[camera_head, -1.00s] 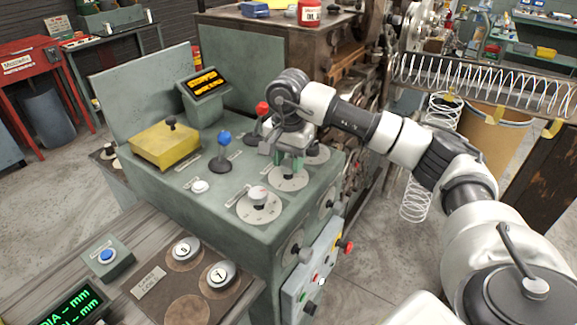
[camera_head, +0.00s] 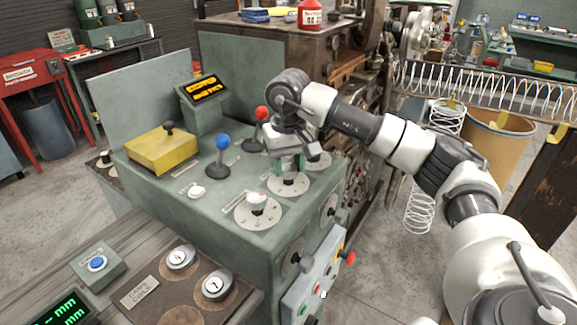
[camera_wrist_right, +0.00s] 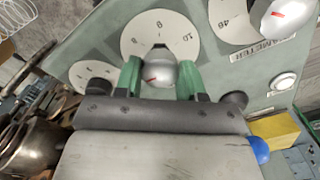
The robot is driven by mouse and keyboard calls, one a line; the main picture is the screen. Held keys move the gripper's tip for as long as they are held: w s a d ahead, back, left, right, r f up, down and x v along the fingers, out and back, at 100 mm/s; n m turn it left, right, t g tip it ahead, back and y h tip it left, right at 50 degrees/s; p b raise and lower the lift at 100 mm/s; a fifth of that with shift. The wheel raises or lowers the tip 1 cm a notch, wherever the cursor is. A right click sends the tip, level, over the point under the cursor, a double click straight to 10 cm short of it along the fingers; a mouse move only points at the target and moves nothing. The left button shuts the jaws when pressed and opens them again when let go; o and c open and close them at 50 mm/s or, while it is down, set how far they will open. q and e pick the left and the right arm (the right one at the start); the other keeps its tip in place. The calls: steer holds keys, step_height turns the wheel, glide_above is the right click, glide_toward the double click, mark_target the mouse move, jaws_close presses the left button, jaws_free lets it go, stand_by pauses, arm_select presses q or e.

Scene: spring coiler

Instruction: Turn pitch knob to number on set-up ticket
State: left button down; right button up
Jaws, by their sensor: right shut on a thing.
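My right gripper (camera_head: 287,166) points down at the middle of three round dials on the green console top. In the right wrist view, its green fingers (camera_wrist_right: 160,80) are shut on a grey knob (camera_wrist_right: 161,73) with a red mark. The knob sits on a white numbered dial plate (camera_wrist_right: 157,29); 8 and 10 can be read. The dial's label is hidden, so I cannot confirm that it is pitch. Beside it is a free knob (camera_wrist_right: 285,14) with a red mark, on the dial labelled DIAMETER; it also shows in the head view (camera_head: 257,200). No set-up ticket is legible. My left gripper is not in view.
A blue-topped lever (camera_head: 222,145), a red-topped lever (camera_head: 262,114), a yellow box (camera_head: 160,152) and a small lit display (camera_head: 206,88) stand on the console. A third dial (camera_head: 320,160) lies just behind the gripper. More knobs and buttons line the console's side.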

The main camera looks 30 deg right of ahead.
mark_target(288, 166)
steer(key=shift+r+n, duration=0.1)
steer(key=shift+n, duration=0.4)
steer(key=o, duration=0.9)
step_height(288, 166, up, 11)
steer(key=shift+f, duration=0.15)
stand_by(0.5)
